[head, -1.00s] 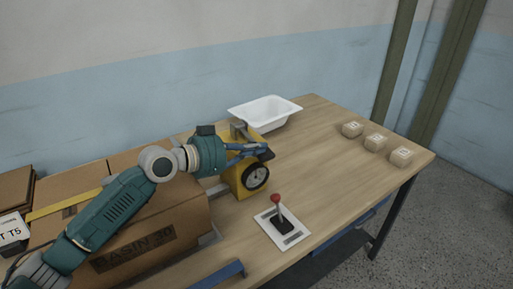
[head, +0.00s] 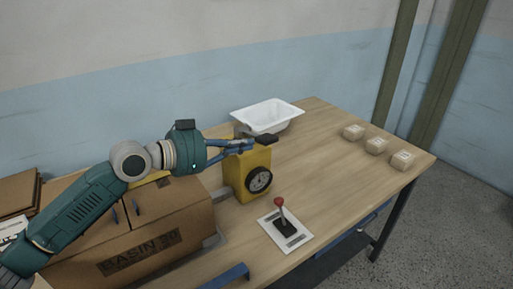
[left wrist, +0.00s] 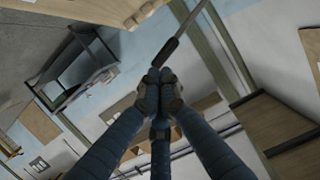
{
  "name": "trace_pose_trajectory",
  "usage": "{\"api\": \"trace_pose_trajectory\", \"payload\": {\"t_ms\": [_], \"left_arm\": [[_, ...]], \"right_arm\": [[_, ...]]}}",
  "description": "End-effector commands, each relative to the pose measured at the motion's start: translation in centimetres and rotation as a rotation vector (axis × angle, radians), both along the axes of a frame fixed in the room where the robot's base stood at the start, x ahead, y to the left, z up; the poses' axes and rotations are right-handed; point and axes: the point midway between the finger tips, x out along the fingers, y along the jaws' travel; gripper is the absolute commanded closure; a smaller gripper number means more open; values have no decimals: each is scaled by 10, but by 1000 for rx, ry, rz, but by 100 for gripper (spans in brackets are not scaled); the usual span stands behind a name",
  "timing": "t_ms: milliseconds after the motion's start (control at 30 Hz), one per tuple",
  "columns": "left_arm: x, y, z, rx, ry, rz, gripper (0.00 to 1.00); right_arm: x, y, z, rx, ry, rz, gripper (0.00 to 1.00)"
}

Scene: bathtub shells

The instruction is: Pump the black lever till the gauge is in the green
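A yellow pump box (head: 238,178) stands on the wooden table, with a round black gauge (head: 259,180) on its front. The gauge's needle and green zone are too small to read. The black lever's grip (head: 266,137) sticks out near the top of the box. My left gripper (head: 246,146) reaches in from the left above the box, at the lever. In the left wrist view its fingers (left wrist: 160,88) are closed together around the end of the black grip (left wrist: 166,52), with a grey bar beyond. My right gripper is not in view.
A red-knobbed stick (head: 281,208) on a white plate (head: 299,238) is in front of the pump. A white basin (head: 268,113) stands behind it. A cardboard box (head: 170,225) lies under my left arm. Several small parcels (head: 375,145) sit at the right; the table's middle right is clear.

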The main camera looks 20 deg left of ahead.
Motion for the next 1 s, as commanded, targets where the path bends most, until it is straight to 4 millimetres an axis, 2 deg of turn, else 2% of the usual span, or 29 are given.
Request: {"api": "trace_pose_trajectory", "payload": {"t_ms": [33,100,300,1000], "left_arm": [[-8,6,-4,6,2,1,100],[-17,12,-1,5,3,0,100],[-29,20,8,1,0,0,100],[-30,21,10,-1,-1,0,100]], "right_arm": [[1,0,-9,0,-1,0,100],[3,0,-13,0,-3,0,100],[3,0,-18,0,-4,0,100],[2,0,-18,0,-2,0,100]]}}
